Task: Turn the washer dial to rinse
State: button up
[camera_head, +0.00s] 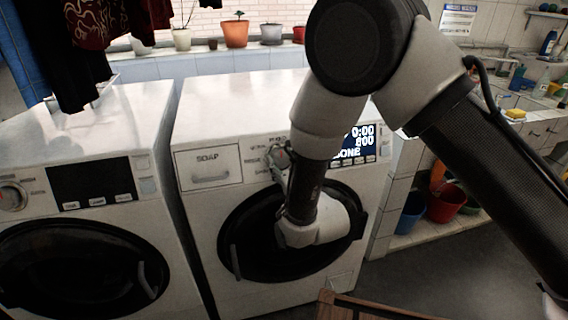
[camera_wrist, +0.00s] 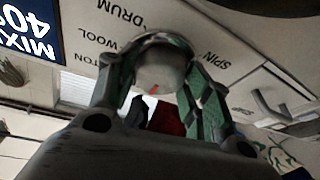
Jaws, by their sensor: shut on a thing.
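The right washer (camera_head: 335,278) is white with a dark round door and a soap drawer (camera_head: 209,166). Its dial (camera_head: 283,158) is largely hidden behind my arm in the head view. In the wrist view the round grey dial (camera_wrist: 160,72) shows upside down, with a short red mark. The labels DRUM, WOOL and SPIN are readable around it; another is partly covered and ends in TON. My gripper (camera_wrist: 161,62) is shut on the dial, with greenish fingers on both sides of it. The exact label the mark points at is unclear.
A lit display (camera_wrist: 28,32) beside the dial reads MIX and 40. The left washer (camera_head: 80,222) has its own dial (camera_head: 12,196). Dark clothes (camera_head: 75,50) hang above it. Flower pots (camera_head: 236,34) line the ledge behind. Buckets (camera_head: 446,204) stand at right.

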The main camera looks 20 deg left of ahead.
jog(key=shift+n, duration=0.4)
jog(key=n+g, duration=0.1)
jog(key=n, duration=0.3)
jog(key=shift+w+d+r+g+y, duration=0.1)
jog(key=shift+d+g+y, duration=0.05)
jog(key=shift+g+y, duration=0.25)
jog(key=n+g, duration=0.1)
jog(key=n, duration=0.1)
jog(key=n+g, duration=0.1)
jog(key=n, duration=0.2)
jog(key=shift+w+r, duration=0.1)
jog(key=shift+r, duration=0.1)
jog(key=n, duration=0.3)
jog(key=n+g, duration=0.1)
jog(key=n, duration=0.2)
jog(key=shift+r+g+h, duration=0.2)
jog(key=shift+g+h, duration=0.1)
jog(key=shift+n+g+h, duration=0.4)
jog(key=shift+n+h, duration=0.2)
jog(key=shift+n, duration=1.1)
jog(key=o, duration=1)
jog(key=shift+o, duration=0.2)
